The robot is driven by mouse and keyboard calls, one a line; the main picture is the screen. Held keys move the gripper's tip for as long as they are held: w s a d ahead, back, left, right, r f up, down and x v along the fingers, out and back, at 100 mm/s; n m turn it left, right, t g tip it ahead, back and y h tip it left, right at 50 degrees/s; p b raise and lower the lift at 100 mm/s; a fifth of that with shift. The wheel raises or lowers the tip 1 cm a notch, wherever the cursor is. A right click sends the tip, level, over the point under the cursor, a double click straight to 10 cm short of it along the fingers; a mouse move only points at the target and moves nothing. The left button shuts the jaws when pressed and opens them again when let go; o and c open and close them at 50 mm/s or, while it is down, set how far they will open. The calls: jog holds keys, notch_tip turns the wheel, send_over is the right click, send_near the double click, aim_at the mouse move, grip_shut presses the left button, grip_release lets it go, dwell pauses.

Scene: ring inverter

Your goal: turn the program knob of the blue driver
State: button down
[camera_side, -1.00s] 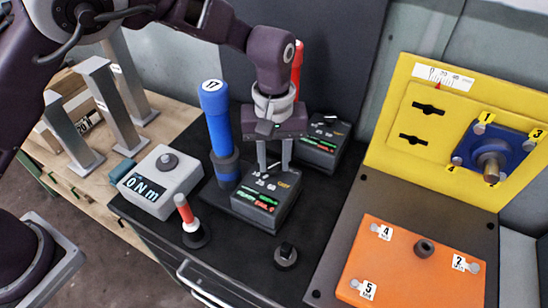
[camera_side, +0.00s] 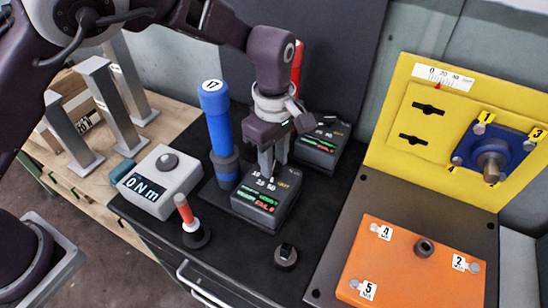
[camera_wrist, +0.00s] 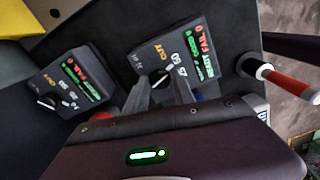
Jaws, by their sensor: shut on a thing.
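The blue driver (camera_side: 217,120), marked 17, stands upright in its holder. The dark control box (camera_side: 268,208) beside it has a dial scale on top and green and red text on its sloped front; it also shows in the wrist view (camera_wrist: 190,62). My gripper (camera_side: 269,176) points down at the top of this box, its fingers shut on the program knob. The fingers hide most of the knob; in the wrist view a pale pointer of the knob (camera_wrist: 160,79) shows between them.
A second dark box (camera_side: 322,148) stands behind, near a red driver (camera_side: 297,68). A torque meter (camera_side: 160,181) and a red-handled tool (camera_side: 187,214) are to the left. A small black knob-like part (camera_side: 286,256) sits in front. The orange plate (camera_side: 400,270) and yellow panel (camera_side: 400,160) are to the right.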

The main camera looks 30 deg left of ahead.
aim_at(274, 165)
jog(key=shift+n, duration=0.3)
dwell(0.4)
jog(key=c, duration=1.1)
grip_release()
jog(key=shift+o, duration=0.2)
notch_tip(274, 165, up, 7)
jog(key=shift+f, duration=0.1)
jog(key=shift+r, duration=0.2)
